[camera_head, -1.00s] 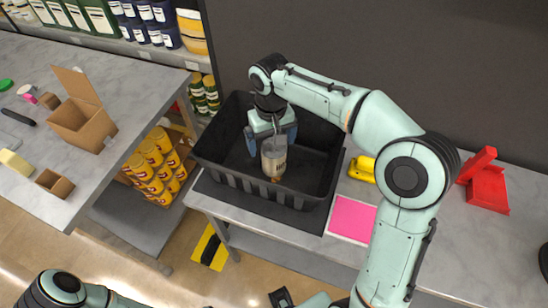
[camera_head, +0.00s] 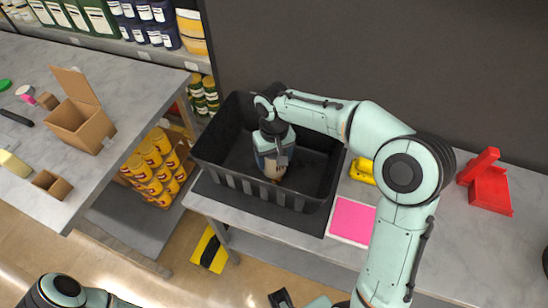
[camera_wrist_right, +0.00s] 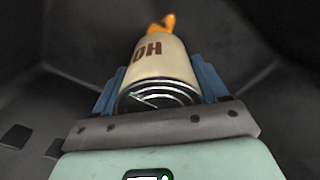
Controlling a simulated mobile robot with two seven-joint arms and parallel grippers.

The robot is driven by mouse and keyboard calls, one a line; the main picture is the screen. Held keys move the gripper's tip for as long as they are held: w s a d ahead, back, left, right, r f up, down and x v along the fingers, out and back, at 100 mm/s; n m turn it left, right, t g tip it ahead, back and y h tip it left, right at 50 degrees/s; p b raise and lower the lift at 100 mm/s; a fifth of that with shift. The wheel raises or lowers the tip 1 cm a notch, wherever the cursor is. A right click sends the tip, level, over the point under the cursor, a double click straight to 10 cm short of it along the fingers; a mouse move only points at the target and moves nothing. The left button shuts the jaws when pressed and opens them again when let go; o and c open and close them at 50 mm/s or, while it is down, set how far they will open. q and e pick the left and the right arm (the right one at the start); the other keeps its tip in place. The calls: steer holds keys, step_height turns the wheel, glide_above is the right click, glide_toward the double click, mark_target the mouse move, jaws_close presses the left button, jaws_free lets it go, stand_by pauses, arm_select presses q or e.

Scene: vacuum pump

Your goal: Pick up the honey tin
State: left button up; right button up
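The honey tin (camera_head: 272,168) is a cream-coloured can standing in the black crate (camera_head: 232,181). In the head view my right gripper (camera_head: 275,158) points down over the tin and hides most of it. In the right wrist view the tin (camera_wrist_right: 160,62) shows dark lettering and a metal lid with a pull ring facing me. The blue fingers of my right gripper (camera_wrist_right: 158,85) stand open, one on each side of the tin. Whether either finger touches it is hard to tell.
The crate's walls surround the right gripper closely. A yellow item (camera_head: 362,170), a pink pad (camera_head: 351,220) and a red tray (camera_head: 490,192) lie right of the crate. An orange item (camera_wrist_right: 163,22) shows beyond the tin. The left counter holds open cardboard boxes (camera_head: 80,125).

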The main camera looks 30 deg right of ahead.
steer(key=c, duration=0.7)
steer(key=shift+r, duration=0.15)
